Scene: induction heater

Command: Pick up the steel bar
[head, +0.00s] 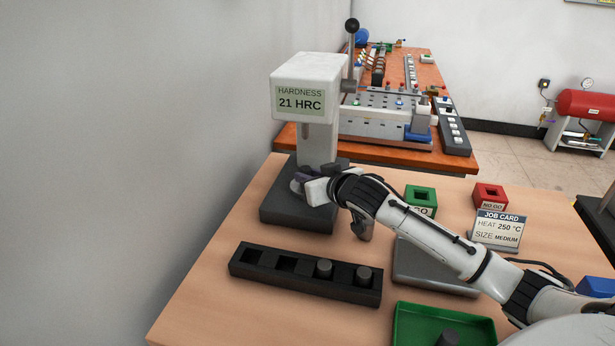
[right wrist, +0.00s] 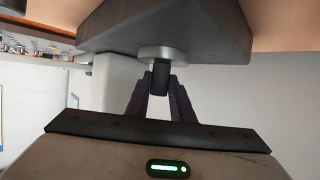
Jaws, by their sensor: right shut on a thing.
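My right gripper (head: 301,180) is at the hardness tester (head: 308,75), low over its dark base. In the right wrist view the gripper (right wrist: 160,92) is shut on a short dark steel bar (right wrist: 160,74). The bar's far end is at the round metal anvil (right wrist: 162,53); I cannot tell whether it touches. The gripper hides this bar in the head view. The tester's display reads 21 HRC. My left gripper is not in view.
A black rack (head: 262,273) in front of the tester holds two dark cylinders and has empty slots. A green tray (head: 404,325) holds another cylinder. A green block (head: 421,196), a red block (head: 490,195) and a job card (head: 498,231) stand to the right. A wall borders the left.

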